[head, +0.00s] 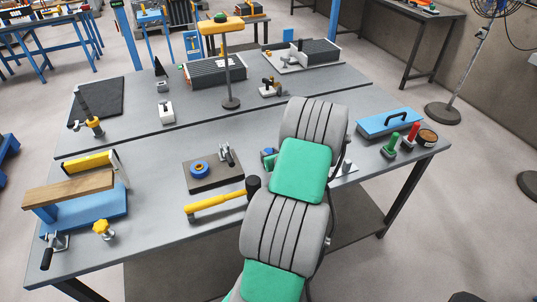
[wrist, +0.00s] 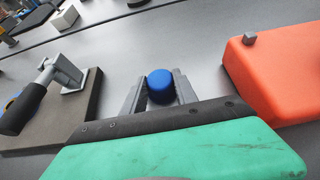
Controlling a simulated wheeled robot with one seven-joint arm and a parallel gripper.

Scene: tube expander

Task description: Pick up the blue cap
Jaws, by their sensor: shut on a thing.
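The blue cap (wrist: 161,86) is small and round, and it sits between the two grey fingers of my gripper (wrist: 158,90) in the wrist view. The fingers touch it on both sides, and my gripper is shut on it. The grey tabletop (wrist: 195,48) shows behind it; I cannot tell whether the cap touches the table or is held just above it. In the head view my arm hides most of the gripper and the cap.
A brown board (head: 213,184) with a toggle clamp (head: 228,154) and a blue ring (head: 200,169) lies left of my arm. An orange block (wrist: 275,75) stands close right of my gripper in the wrist view.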

